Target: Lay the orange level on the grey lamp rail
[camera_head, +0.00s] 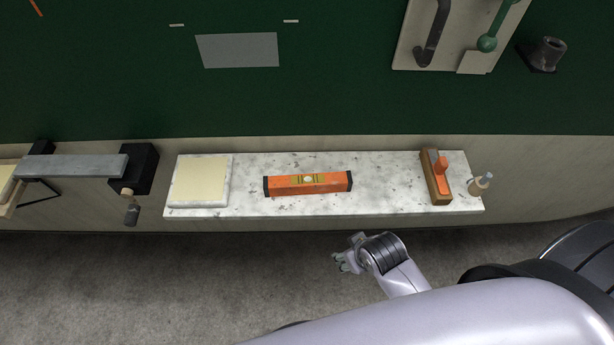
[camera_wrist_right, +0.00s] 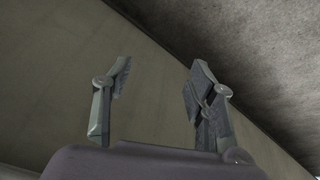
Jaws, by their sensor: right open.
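The orange level (camera_head: 307,184) has black ends and a yellow-green vial window. It lies lengthwise near the middle of a speckled white stone shelf (camera_head: 385,190). A grey rail (camera_head: 72,166) runs level at the far left and ends at a black block; it looks like the lamp rail. My right gripper (camera_head: 341,262) is open and empty, in front of the shelf and below the level in the head view. The right wrist view shows its two fingers (camera_wrist_right: 158,90) apart with nothing between them. My left gripper is not in view.
A cream pad (camera_head: 201,180) lies on the shelf's left end. A wooden plane with an orange knob (camera_head: 436,177) and a small holder (camera_head: 479,184) are at its right end. A black clamp block (camera_head: 140,168) stands left of the shelf. The shelf around the level is clear.

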